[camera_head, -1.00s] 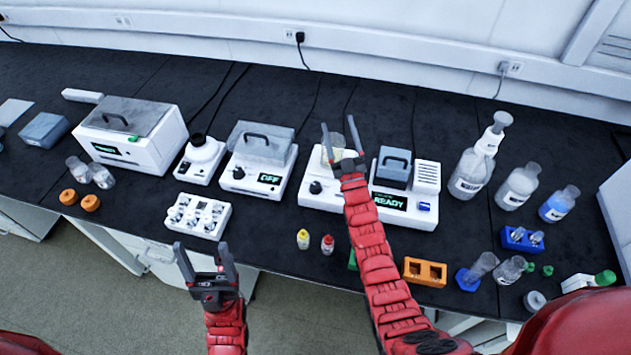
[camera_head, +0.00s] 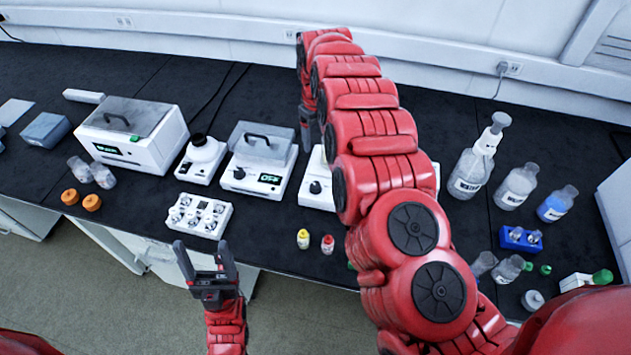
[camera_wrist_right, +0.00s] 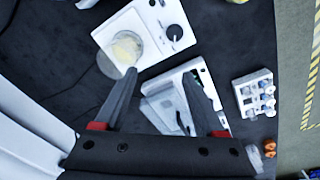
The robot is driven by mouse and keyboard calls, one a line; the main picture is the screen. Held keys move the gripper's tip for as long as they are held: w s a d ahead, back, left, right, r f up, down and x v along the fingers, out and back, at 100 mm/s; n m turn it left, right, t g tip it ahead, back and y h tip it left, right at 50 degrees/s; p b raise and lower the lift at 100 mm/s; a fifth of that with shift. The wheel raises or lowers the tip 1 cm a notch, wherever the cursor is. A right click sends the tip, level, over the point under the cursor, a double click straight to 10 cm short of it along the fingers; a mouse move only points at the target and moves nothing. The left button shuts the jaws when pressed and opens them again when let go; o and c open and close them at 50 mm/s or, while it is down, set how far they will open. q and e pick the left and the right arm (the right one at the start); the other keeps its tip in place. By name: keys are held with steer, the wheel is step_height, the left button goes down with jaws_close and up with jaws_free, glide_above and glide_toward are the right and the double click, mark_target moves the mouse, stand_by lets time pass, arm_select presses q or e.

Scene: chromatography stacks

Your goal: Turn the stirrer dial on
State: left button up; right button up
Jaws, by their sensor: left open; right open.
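The stirrer is a white box (camera_head: 317,198), partly hidden behind my right arm in the head view. Its black round dial (camera_head: 315,187) shows on the front. In the right wrist view the stirrer (camera_wrist_right: 150,22) is at the top, with the dial (camera_wrist_right: 174,32) on its panel and a glass beaker (camera_wrist_right: 127,48) of yellowish contents on its plate. My right gripper (camera_wrist_right: 160,74) is open and empty, fingers pointing towards the bench, apart from the dial. In the head view it hangs behind the stirrer (camera_head: 307,130). My left gripper (camera_head: 201,248) is open and empty, in front of the bench.
A lidded device reading OFF (camera_head: 258,180) stands just left of the stirrer. A white tray of vials (camera_head: 197,216) and two small bottles, yellow-capped (camera_head: 303,239) and red-capped (camera_head: 327,244), are nearer the front edge. Bottles (camera_head: 472,172) stand at right.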

steer(key=s+r, duration=0.1)
steer(key=s, duration=0.1)
steer(key=g+p, duration=0.1)
glide_above(316, 185)
step_height(316, 185, down, 11)
step_height(316, 185, down, 5)
steer(key=shift+f+b, duration=0.1)
steer(key=shift+b, duration=1.05)
steer(key=shift+f+b, duration=0.45)
steer(key=shift+f, duration=0.05)
jaws_close()
